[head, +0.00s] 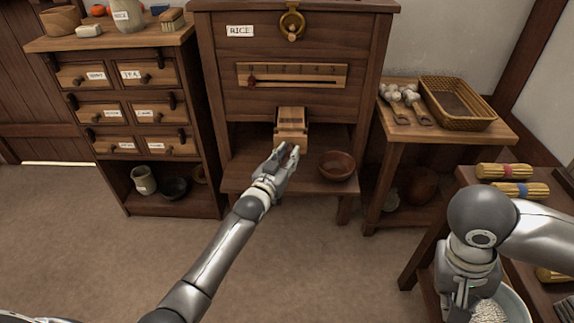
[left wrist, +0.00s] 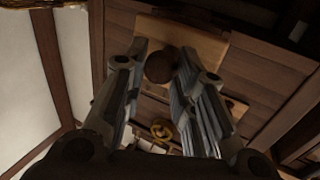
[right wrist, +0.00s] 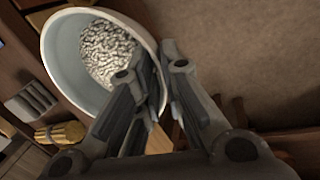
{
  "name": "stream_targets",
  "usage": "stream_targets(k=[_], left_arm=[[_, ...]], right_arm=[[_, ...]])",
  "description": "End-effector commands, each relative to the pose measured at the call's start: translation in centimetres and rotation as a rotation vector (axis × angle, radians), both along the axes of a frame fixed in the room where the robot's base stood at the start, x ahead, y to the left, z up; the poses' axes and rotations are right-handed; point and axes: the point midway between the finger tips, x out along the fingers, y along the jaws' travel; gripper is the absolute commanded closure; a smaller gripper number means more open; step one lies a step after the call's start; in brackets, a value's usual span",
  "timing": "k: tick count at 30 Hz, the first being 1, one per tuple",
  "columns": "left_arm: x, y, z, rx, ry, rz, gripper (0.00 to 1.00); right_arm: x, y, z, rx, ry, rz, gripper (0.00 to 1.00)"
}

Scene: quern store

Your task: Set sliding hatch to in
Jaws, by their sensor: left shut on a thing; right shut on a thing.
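The sliding hatch (head: 291,128) is a light wooden block-shaped piece sticking out from the lower front of the tall cabinet marked RICE. My left gripper (head: 289,153) is at its front end. In the left wrist view, the fingers (left wrist: 165,70) are shut on the hatch's dark round knob (left wrist: 159,67), with the hatch's pale wood (left wrist: 205,50) behind it. My right gripper (head: 470,306) is low at the right, shut on the rim of a pale bowl (head: 517,302). The right wrist view shows white grains (right wrist: 108,52) in the bowl and the fingers (right wrist: 165,62) at its rim.
A brown wooden bowl (head: 336,166) stands on the cabinet's low shelf, right of the hatch. Above the hatch is a numbered slider scale (head: 292,76). A drawer chest (head: 140,100) stands left, and a side table with a wicker basket (head: 457,103) right. Open floor lies in front.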

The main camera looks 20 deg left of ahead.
Motion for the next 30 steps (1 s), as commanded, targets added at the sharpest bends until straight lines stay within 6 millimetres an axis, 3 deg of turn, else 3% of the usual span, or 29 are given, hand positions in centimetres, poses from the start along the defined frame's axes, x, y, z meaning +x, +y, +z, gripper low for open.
stream_targets(k=[6,17,18,22,30], left_arm=[[2.5,0.7,-0.1,0.000,-0.001,0.000,1.00],[2.9,1.0,0.2,0.000,-0.002,0.003,1.00],[2.9,1.0,0.2,0.000,-0.003,0.003,0.71],[2.9,1.0,0.2,0.000,-0.003,0.002,0.54],[2.8,0.9,0.1,0.000,-0.001,0.001,0.53]], right_arm=[[0.0,0.0,-1.2,0.000,-0.001,0.000,1.00],[0.0,0.0,-1.1,0.000,-0.001,0.000,1.00],[0.0,0.0,-1.1,0.000,-0.001,0.000,1.00],[0.0,0.0,-1.1,0.000,-0.001,0.000,1.00],[0.0,0.0,-1.1,0.000,-0.001,0.000,1.00]])
